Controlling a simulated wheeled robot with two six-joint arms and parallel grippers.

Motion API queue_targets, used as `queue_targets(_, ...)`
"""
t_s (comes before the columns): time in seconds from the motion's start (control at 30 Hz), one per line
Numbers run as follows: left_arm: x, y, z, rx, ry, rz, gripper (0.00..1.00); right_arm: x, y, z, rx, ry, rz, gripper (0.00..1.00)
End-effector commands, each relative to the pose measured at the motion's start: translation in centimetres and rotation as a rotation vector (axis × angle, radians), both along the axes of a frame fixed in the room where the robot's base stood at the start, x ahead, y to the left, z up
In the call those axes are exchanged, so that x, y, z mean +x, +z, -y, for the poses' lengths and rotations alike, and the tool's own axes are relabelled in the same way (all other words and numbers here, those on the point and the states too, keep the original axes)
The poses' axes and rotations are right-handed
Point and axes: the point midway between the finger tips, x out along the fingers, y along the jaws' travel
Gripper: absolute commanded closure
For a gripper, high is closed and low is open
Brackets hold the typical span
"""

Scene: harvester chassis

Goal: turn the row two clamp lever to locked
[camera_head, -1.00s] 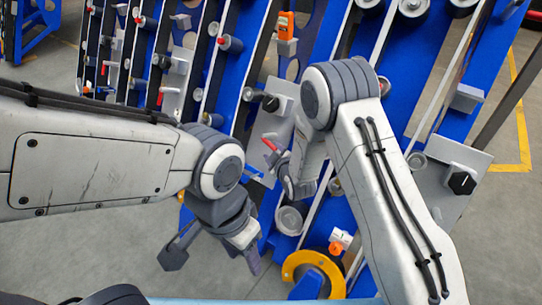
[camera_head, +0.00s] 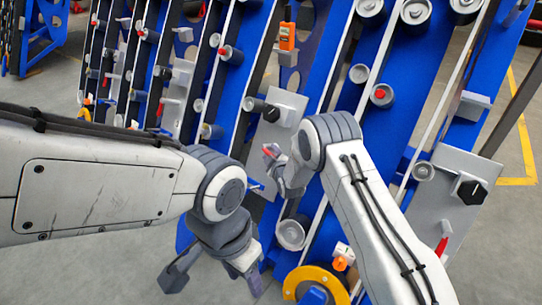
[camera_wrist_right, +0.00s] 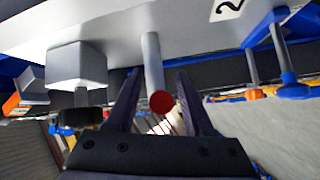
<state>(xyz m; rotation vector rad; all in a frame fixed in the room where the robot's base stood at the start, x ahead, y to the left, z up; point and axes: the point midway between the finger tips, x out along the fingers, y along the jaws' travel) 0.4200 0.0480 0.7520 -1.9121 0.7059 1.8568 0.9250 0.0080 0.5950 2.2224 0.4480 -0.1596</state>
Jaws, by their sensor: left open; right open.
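The clamp lever (camera_wrist_right: 153,65) is a grey rod with a red round end (camera_wrist_right: 161,103), standing out from a pale plate marked "2" (camera_wrist_right: 230,8) in the right wrist view. My right gripper (camera_wrist_right: 158,76) is open, with one finger on each side of the lever; I cannot tell whether either touches it. In the head view, my right gripper (camera_head: 276,172) is at the plate (camera_head: 289,103) and the lever's red end (camera_head: 270,150) shows beside it. My left gripper (camera_head: 214,280) is open and empty, low over the floor in front of the rack.
A grey block with a black knob (camera_wrist_right: 80,68) stands left of the lever in the right wrist view. Another plate (camera_head: 445,185) with a black knob and red lever is at the right. Blue rack beams, grey rollers and a yellow ring (camera_head: 318,280) surround the work area.

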Motion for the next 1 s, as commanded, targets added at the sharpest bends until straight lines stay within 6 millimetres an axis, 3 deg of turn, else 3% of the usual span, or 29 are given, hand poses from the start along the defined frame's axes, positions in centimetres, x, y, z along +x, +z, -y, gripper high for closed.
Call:
queue_targets(0.27,0.0,-0.02,0.0,0.0,0.0,0.0,0.5,0.16,-0.04,-0.08,0.0,0.001,-0.001,0.48)
queue_targets(0.33,0.0,-0.03,0.0,0.0,0.0,0.0,0.5,0.15,-0.04,-0.08,0.0,0.001,-0.001,0.67)
queue_targets(0.4,0.0,-0.03,0.0,0.0,0.0,0.0,0.5,0.15,-0.05,-0.07,0.0,0.001,-0.001,0.94)
queue_targets(0.43,0.0,-0.03,0.0,0.0,0.0,0.0,0.5,0.15,-0.05,-0.07,0.0,0.001,-0.001,1.0)
queue_targets(1.0,0.0,-0.03,0.0,0.0,0.0,0.0,0.5,0.12,-0.06,-0.05,0.0,0.0,-0.001,1.0)
